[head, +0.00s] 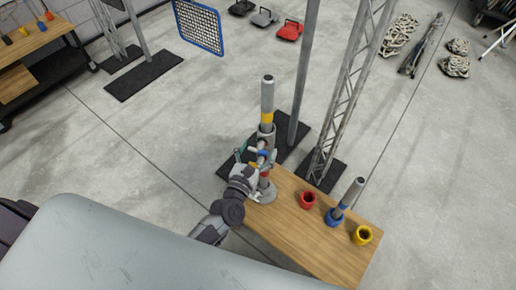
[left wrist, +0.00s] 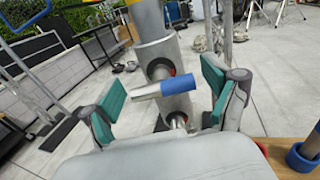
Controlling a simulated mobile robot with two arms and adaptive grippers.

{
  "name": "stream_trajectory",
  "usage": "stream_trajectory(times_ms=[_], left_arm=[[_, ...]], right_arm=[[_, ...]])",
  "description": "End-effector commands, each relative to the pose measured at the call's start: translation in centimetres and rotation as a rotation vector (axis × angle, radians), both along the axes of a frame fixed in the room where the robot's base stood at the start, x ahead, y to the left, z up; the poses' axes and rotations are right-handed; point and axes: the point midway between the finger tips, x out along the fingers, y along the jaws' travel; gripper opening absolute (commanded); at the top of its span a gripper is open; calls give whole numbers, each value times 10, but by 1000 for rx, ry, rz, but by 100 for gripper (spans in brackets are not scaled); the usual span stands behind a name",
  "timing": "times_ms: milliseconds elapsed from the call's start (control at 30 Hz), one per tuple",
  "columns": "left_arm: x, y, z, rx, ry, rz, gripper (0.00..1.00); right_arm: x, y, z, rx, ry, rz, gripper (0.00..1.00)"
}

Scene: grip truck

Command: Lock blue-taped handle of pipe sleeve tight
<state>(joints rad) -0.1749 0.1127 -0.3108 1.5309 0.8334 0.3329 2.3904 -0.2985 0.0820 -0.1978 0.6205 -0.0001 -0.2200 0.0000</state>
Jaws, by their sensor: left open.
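The pipe sleeve (head: 267,136) stands upright on the left end of the wooden table, with a grey pipe with a yellow band (head: 267,100) rising from its top. Its blue-taped handle (head: 263,153) sticks out from the sleeve's side. In the left wrist view the blue-taped handle (left wrist: 179,85) lies between the fingers, pointing left, with a bare metal tip. My left gripper (left wrist: 163,97) is open around the handle, its green pads apart from it on both sides. In the head view my left gripper (head: 250,160) is beside the sleeve. My right gripper is not in view.
The wooden table (head: 310,245) holds a red cup (head: 307,199), a blue holder (head: 334,217) with a leaning grey pipe (head: 351,193), and a yellow cup (head: 362,235). A metal truss (head: 345,100) and a post (head: 303,70) stand close behind the table.

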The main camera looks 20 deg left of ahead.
Motion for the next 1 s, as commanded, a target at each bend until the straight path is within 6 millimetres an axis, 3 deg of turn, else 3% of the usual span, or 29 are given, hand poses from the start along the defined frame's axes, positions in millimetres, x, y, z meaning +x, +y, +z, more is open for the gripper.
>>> stream_trajectory(times_ms=[133,500,1000], left_arm=[[0,0,0,0,0,0,88],[0,0,0,1,0,0,27],[-1,-1,0,147,-12,0,26]], right_arm=[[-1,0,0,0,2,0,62],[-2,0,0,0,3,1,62],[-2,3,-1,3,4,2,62]])
